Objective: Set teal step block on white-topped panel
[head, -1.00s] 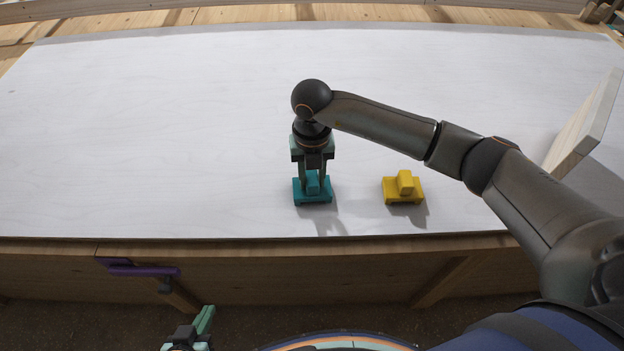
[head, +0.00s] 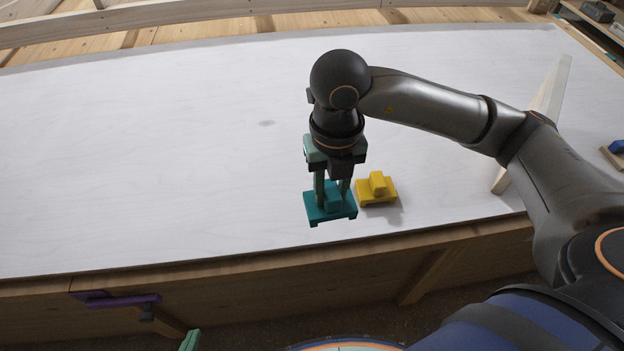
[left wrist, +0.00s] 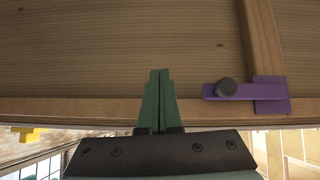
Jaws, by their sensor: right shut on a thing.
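The teal step block (head: 318,208) is held in my right gripper (head: 332,192), which is shut on its raised part. The block seems to hang a little above the white-topped panel (head: 180,150), near the front edge. My left gripper (head: 190,341) shows only a fingertip at the bottom of the head view. In the left wrist view its two green fingers (left wrist: 159,98) are together and empty, facing the wooden side under the panel.
A yellow step block (head: 377,190) stands on the panel just right of the teal one. A pale board (head: 540,115) stands upright at the right. A purple clamp (head: 118,299) is on the wooden front. The panel's left and middle are clear.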

